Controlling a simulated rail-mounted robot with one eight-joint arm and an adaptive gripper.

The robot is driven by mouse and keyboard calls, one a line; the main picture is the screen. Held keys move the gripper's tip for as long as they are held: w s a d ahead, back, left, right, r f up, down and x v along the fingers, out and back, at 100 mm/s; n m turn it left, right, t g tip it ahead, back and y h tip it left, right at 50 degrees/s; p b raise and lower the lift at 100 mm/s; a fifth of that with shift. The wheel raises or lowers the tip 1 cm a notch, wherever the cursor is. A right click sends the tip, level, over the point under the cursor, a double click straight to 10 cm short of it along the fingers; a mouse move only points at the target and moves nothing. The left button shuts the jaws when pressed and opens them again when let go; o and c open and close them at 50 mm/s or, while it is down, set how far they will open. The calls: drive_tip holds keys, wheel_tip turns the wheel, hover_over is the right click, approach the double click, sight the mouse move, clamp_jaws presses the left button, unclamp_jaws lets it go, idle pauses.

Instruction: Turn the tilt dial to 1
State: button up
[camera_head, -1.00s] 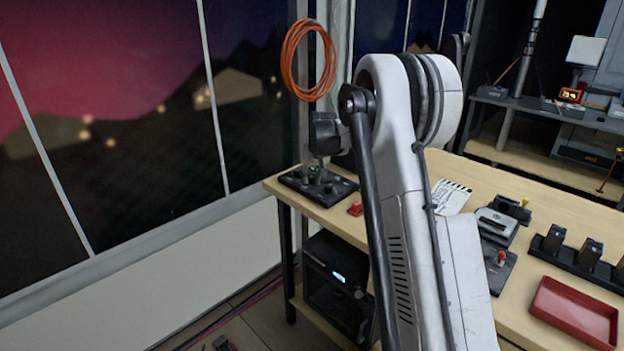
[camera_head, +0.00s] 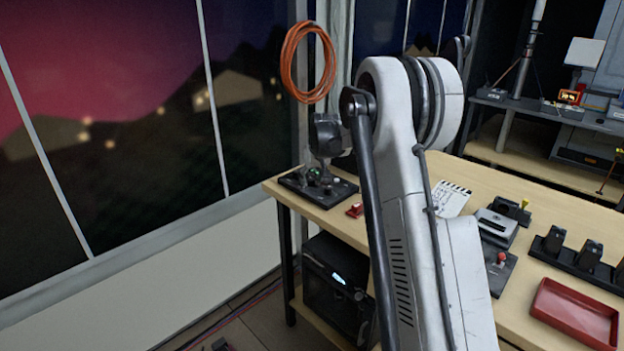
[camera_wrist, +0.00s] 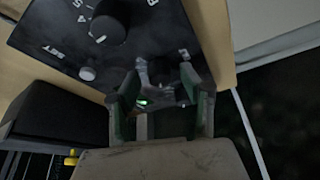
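A black control panel (camera_wrist: 55,25) fills the top of the wrist view; it also shows at the left end of the wooden table in the head view (camera_head: 296,183). A large black dial (camera_wrist: 108,22) with a white pointer line and numbers around it, "5" and "4" among them, is on the panel. The word "SET" is printed beside a small grey button (camera_wrist: 87,73). I cannot read which label names the tilt dial. My gripper (camera_wrist: 163,100) is open over the panel, off to one side of the large dial. A green light and dark small parts show between its fingers; contact is unclear.
A small red object (camera_head: 354,210) lies near the panel. An orange cable coil (camera_head: 307,62) hangs above. My arm hides the table's middle.

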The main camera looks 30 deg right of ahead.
drive_tip(key=v, duration=1.2)
idle(0.3)
